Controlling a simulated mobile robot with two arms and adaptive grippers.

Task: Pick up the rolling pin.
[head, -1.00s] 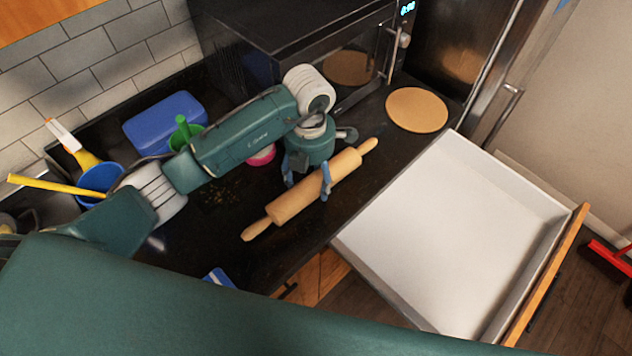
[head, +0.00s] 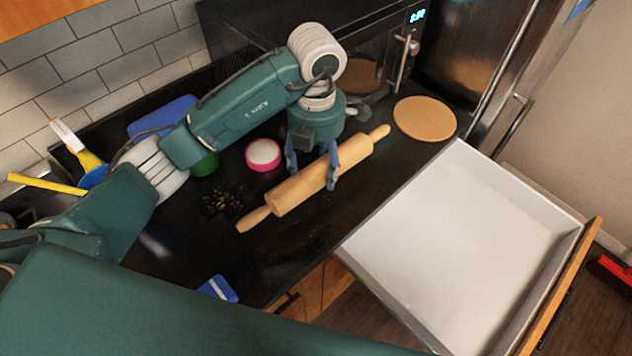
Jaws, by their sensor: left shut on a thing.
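The wooden rolling pin (head: 300,188) lies diagonally across the dark counter area in the head view, its handles pointing lower left and upper right. My left gripper (head: 312,174) comes down over its middle, with one blue finger on each side. It is shut on the rolling pin. The pin looks slightly raised off the counter, though the gap beneath it is hard to see. My right gripper is not in view.
An open white drawer (head: 460,235) juts out at the right. A round wooden board (head: 424,118) lies by the microwave (head: 360,75). A pink-rimmed round container (head: 263,155), dark crumbs (head: 222,200) and a blue sponge (head: 218,289) are on the counter (head: 170,255).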

